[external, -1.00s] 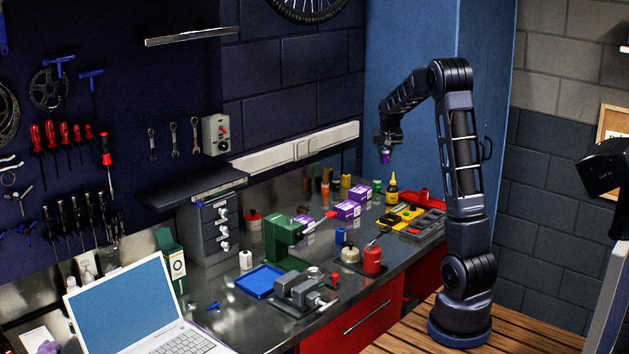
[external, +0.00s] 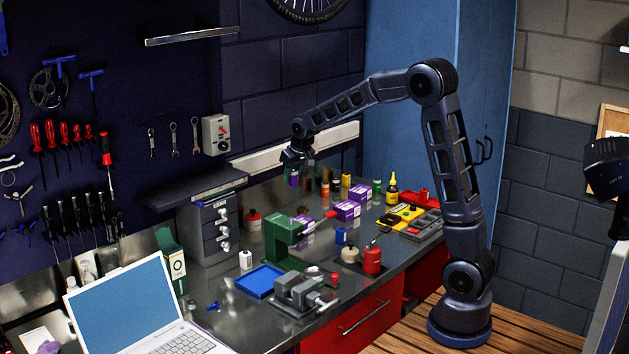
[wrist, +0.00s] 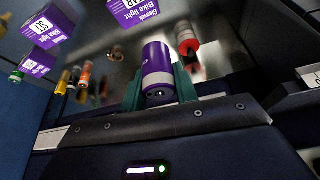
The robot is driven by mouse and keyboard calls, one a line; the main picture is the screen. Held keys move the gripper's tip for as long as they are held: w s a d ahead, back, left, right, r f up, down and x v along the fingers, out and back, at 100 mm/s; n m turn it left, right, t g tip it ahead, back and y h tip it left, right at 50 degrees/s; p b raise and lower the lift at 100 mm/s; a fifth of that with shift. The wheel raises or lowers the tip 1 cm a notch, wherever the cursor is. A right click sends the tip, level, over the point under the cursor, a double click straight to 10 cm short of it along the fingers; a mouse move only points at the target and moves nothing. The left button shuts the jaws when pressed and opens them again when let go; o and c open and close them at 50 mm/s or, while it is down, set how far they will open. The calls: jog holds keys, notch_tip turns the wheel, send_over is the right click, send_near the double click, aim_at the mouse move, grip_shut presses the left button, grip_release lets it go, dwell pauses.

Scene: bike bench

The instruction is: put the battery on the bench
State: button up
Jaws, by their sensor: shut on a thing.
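The battery is a purple cylinder with a pale band (wrist: 157,75). In the wrist view it sits between the two green fingers of my gripper (wrist: 160,88), which is shut on it. In the external view my gripper (external: 295,160) hangs above the back part of the bench (external: 236,312), with the purple battery (external: 293,179) showing small below it. The battery appears held clear of the bench top; the exact gap is hard to tell.
Purple bike-light boxes (external: 347,210), small bottles, a green press (external: 283,237), a grey drawer unit (external: 213,235) and a red can (external: 252,219) stand around this part. A blue tray (external: 259,281), vise (external: 300,293) and laptop (external: 122,300) are nearer. Bare bench shows between them.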

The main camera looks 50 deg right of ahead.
jog(key=s+a+n+y, duration=0.1)
jog(key=s+a+n, duration=0.2)
jog(key=a, duration=1.5)
jog(key=s+a+n+y, duration=0.1)
jog(key=s+a+n, duration=0.2)
jog(key=s+a, duration=0.75)
jog(key=s+a+n+g+y, duration=0.1)
jog(key=s+a+n, duration=0.1)
jog(key=s+a, duration=0.8)
jog(key=s+a+n+y, duration=0.1)
jog(key=s+a+n, duration=0.3)
jog(key=a, duration=1)
jog(key=shift+m, duration=0.7)
jog(key=f, duration=0.6)
jog(key=s+f, duration=0.1)
jog(key=f, duration=1.3)
jog(key=shift+s+a, duration=0.15)
jog(key=shift+f, duration=0.1)
jog(key=o, duration=1)
jog(key=shift+o, duration=0.2)
jog(key=v, duration=1.2)
jog(key=shift+a, duration=0.1)
